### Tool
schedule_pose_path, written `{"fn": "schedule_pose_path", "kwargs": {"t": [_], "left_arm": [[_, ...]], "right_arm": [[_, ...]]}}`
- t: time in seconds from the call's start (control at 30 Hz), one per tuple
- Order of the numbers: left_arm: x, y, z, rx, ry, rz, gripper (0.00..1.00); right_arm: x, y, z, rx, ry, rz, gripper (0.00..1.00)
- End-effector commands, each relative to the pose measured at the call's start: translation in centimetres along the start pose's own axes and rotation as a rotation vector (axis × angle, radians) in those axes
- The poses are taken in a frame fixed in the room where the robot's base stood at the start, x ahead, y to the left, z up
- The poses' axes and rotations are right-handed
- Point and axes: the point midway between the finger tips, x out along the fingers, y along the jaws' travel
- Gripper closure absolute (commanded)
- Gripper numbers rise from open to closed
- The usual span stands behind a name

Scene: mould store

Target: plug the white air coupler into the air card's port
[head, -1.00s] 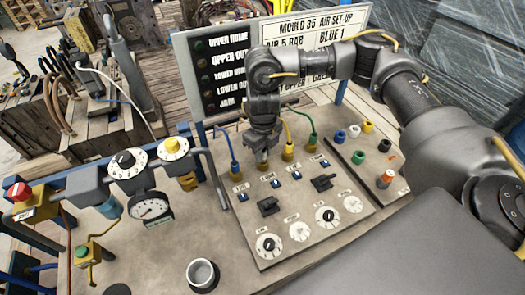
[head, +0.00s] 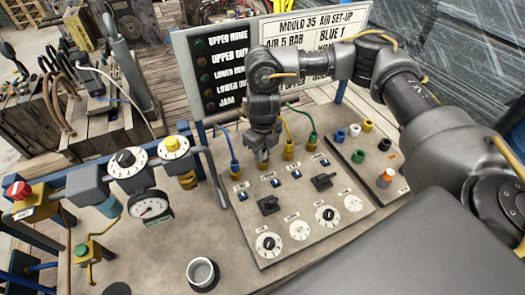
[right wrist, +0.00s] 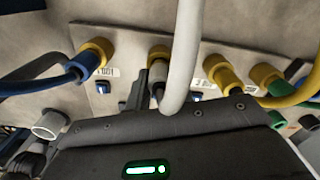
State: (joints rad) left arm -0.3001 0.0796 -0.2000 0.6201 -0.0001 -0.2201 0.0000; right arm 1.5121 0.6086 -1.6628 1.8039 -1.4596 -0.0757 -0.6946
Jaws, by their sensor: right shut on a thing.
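My right gripper (head: 262,155) points down at the back row of brass ports on the sloping panel (head: 295,215). In the right wrist view, it is shut on a dark-ended coupler (right wrist: 157,90) with a thick white hose (right wrist: 186,50). The coupler lies in front of a brass port (right wrist: 159,52), between the blue-hose and yellow-hose ports. I cannot tell whether it is seated; the fingers hide its end. The air card (head: 300,27) reads "MOULD 35 AIR SET-UP", "AIR 5 BAR" and "BLUE 1"; my right arm hides its lower lines. My left gripper is not in view.
A blue hose coupler (head: 234,165) fills the port to the left; yellow (head: 289,148) and green (head: 311,140) hoses are plugged in to the right. Coloured caps (head: 358,156) stand farther right. A gauge (head: 150,206) and a pipe frame stand left. A cup (head: 202,275) is in front.

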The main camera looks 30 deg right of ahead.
Motion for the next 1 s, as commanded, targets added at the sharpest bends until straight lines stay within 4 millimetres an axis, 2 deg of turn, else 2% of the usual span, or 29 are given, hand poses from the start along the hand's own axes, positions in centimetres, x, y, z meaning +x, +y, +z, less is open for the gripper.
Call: {"fn": "schedule_pose_path", "kwargs": {"t": [0.77,0.8,0.97,1.0], "left_arm": [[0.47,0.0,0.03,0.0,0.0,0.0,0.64],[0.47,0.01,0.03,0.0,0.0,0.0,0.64],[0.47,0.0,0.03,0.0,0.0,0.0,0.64],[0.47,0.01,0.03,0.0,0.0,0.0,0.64]], "right_arm": [[0.74,0.01,-0.01,0.0,0.0,0.0,1.0],[0.73,0.01,0.0,0.0,0.0,0.0,0.74],[0.72,0.0,0.0,0.0,0.0,0.0,0.53],[0.72,0.0,0.0,0.0,0.0,0.0,0.52]]}}
